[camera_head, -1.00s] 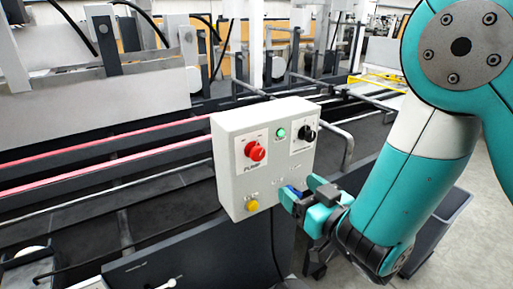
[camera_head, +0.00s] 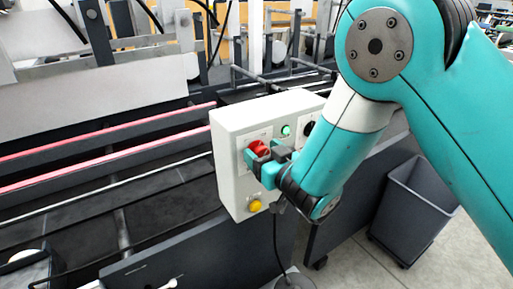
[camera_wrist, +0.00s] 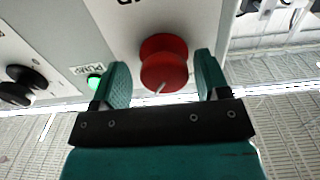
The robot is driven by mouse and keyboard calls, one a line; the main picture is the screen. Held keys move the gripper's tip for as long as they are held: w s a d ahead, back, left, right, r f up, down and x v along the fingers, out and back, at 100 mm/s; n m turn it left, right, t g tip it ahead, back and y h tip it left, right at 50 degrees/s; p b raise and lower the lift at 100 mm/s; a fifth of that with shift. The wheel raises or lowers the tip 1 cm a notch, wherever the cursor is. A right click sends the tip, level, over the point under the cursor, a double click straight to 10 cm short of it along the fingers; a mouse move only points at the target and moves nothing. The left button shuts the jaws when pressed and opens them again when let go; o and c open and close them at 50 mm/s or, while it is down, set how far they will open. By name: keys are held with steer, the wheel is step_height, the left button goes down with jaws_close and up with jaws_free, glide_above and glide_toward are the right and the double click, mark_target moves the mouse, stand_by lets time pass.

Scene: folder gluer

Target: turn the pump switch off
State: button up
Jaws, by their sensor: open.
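The pump switch is a red rotary knob (camera_head: 259,148) on the front of a light grey control box (camera_head: 229,165). In the wrist view the red knob (camera_wrist: 164,62) sits between the two teal fingers of my gripper (camera_wrist: 163,82), with a small gap on each side. A pale mark shows on the knob's edge. In the head view my gripper (camera_head: 262,163) is at the knob and covers part of it. My gripper is open around the knob and holds nothing.
The box also has a green light (camera_head: 286,130), a black knob (camera_head: 308,128) partly behind my arm, and a yellow button (camera_head: 254,206) below. A grey bin (camera_head: 415,205) stands on the floor at right. Machine rails with red belts (camera_head: 100,172) run at left.

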steer(key=shift+a, duration=0.25)
steer(key=c, duration=0.9)
steer(key=shift+n, duration=0.3)
steer(key=n, duration=0.6)
steer(key=shift+s+a+f+b, duration=0.1)
steer(key=shift+s+a+b, duration=0.05)
steer(key=shift+b, duration=0.25)
steer(key=n, duration=0.3)
steer(key=shift+n, duration=0.4)
steer(key=shift+f+n, duration=0.1)
steer(key=shift+n, duration=1.7)
